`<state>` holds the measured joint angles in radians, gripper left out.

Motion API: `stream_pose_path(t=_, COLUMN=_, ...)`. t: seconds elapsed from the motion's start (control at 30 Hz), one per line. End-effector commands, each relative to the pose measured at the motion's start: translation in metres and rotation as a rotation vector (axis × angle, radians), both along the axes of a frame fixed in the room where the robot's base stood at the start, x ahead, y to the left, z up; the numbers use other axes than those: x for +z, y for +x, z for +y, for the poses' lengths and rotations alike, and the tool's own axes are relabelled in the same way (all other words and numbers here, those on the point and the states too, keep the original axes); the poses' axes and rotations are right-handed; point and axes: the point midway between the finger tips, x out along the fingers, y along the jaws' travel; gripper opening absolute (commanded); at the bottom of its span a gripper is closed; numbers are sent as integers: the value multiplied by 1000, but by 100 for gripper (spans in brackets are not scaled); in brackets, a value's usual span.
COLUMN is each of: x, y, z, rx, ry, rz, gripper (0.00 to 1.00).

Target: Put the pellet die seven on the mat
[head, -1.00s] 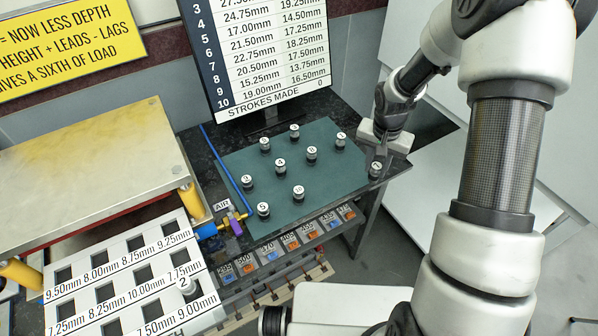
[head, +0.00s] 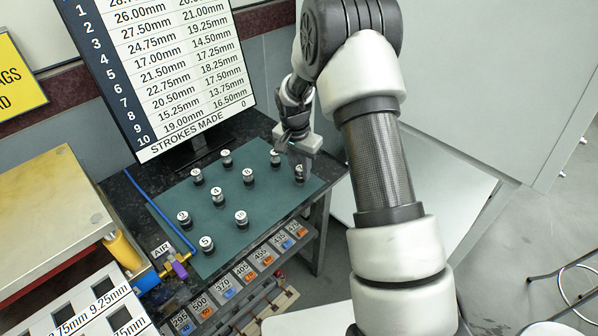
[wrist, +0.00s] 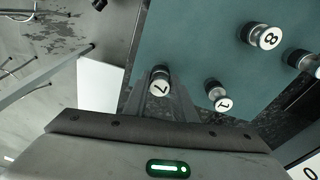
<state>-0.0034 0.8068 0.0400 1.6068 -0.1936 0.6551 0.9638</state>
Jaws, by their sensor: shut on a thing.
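The pellet die seven (wrist: 160,82) is a small dark cylinder with a white top marked 7, between my gripper's fingers in the wrist view. In the head view the die (head: 300,174) shows below my gripper (head: 299,160), which is shut on it, by the mat's right end. The mat (head: 262,205) is dark green and lies on a black speckled bench. I cannot tell whether the die touches the mat. The die marked 1 (wrist: 220,99) stands close by; it also shows in the head view (head: 275,158).
Several other numbered dies stand on the mat, such as the 8 (head: 248,176), the 10 (head: 241,220) and the 5 (head: 206,245). A screen (head: 170,80) stands behind. Labelled bins (head: 245,272) line the bench's front edge.

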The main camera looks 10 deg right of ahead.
Motion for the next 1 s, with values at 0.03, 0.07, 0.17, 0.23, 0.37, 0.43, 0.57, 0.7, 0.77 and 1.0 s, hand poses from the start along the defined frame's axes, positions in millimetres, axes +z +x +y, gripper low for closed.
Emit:
stream_pose_path(t=0.03, x=-7, y=0, z=0, rx=0, ry=1, rz=1, gripper=0)
stream_pose_path(t=0.07, x=-9, y=0, z=0, rx=-1, ry=1, rz=1, gripper=0)
stream_pose_path(t=0.17, x=-9, y=1, z=0, rx=-1, ry=1, rz=-2, gripper=0)
stream_pose_path(t=0.23, x=-9, y=1, z=0, rx=-1, ry=1, rz=-2, gripper=0)
stream_pose_path(t=0.37, x=-11, y=0, z=0, rx=0, ry=0, rz=-1, gripper=0)
stream_pose_path(t=0.43, x=-12, y=0, z=0, rx=0, ry=1, rz=-1, gripper=29)
stream_pose_path(t=0.57, x=-11, y=0, z=0, rx=0, ry=1, rz=-1, gripper=43)
stream_pose_path(t=0.7, x=-11, y=0, z=0, rx=0, ry=1, rz=-1, gripper=43)
stream_pose_path(t=0.77, x=-11, y=0, z=0, rx=0, ry=1, rz=-1, gripper=43)
stream_pose_path(t=1.0, x=10, y=0, z=2, rx=1, ry=0, rz=-6, gripper=43)
